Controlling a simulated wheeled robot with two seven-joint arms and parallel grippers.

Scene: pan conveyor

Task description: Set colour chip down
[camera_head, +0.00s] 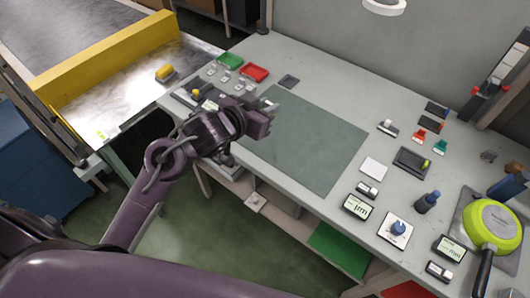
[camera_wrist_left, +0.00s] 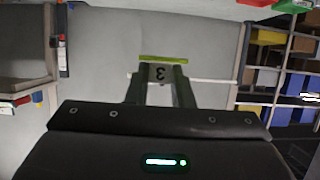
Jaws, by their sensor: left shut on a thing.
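My left gripper (camera_head: 268,108) is over the back left part of the workbench, near the green-grey mat (camera_head: 300,137). In the left wrist view my left gripper (camera_wrist_left: 163,72) is shut on a colour chip (camera_wrist_left: 163,58). In the head view the chip is too small or hidden to make out clearly. I cannot tell whether it touches anything below. My right gripper is not in view.
Green (camera_head: 230,61) and red (camera_head: 255,72) trays lie behind the gripper. A lime-green pan (camera_head: 490,224) sits at the bench's right end. Gauges and small blocks line the right side. The mat is clear. A conveyor with a yellow rail (camera_head: 110,58) stands left.

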